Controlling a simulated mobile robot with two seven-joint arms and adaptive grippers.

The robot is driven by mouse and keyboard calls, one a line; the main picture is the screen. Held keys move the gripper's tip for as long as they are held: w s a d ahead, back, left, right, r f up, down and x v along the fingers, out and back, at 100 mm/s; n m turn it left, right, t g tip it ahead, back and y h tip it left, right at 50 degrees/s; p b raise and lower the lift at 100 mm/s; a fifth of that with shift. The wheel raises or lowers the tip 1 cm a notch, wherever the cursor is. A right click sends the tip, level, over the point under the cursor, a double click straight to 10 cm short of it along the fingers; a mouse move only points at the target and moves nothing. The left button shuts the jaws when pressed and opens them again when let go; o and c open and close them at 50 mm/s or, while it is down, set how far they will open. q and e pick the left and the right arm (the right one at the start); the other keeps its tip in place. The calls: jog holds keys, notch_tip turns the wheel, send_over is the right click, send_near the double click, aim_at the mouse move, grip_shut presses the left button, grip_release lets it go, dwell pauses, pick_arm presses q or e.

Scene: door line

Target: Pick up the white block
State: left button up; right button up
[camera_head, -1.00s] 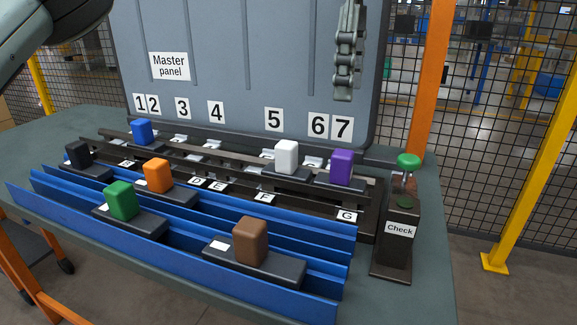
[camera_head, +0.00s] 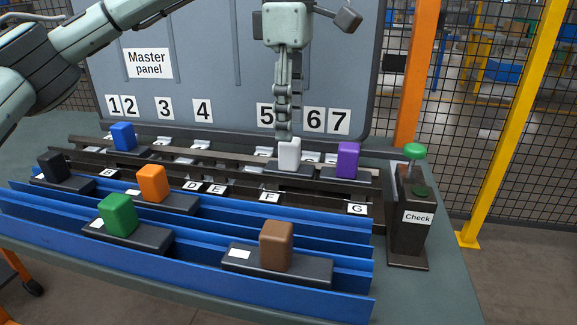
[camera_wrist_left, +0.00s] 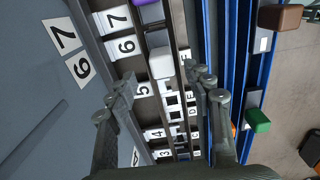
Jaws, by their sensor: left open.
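The white block (camera_head: 289,154) stands upright on a dark base in the rack, below the number 5 on the panel and left of the purple block (camera_head: 347,160). In the left wrist view, the white block (camera_wrist_left: 160,64) shows just beyond the space between the fingers. My left gripper (camera_head: 283,132) points down right above the white block in the head view, its fingers seen edge-on. In the left wrist view my left gripper (camera_wrist_left: 160,85) is open and empty, one finger on each side. My right gripper is not in view.
A blue block (camera_head: 123,137) and a black block (camera_head: 51,166) stand at the left. Orange (camera_head: 152,183), green (camera_head: 117,214) and brown (camera_head: 276,246) blocks stand in front, among blue rails (camera_head: 190,267). The grey panel (camera_head: 225,70) rises close behind; a check post (camera_head: 410,235) stands right.

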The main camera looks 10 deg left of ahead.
aim_at(288, 164)
pick_arm(q)
notch_tip(288, 164, down, 5)
jog(key=shift+s+a+r, duration=0.1)
jog(key=shift+s+a, duration=0.05)
jog(key=shift+c, duration=0.3)
jog(key=shift+r, duration=0.1)
grip_shut()
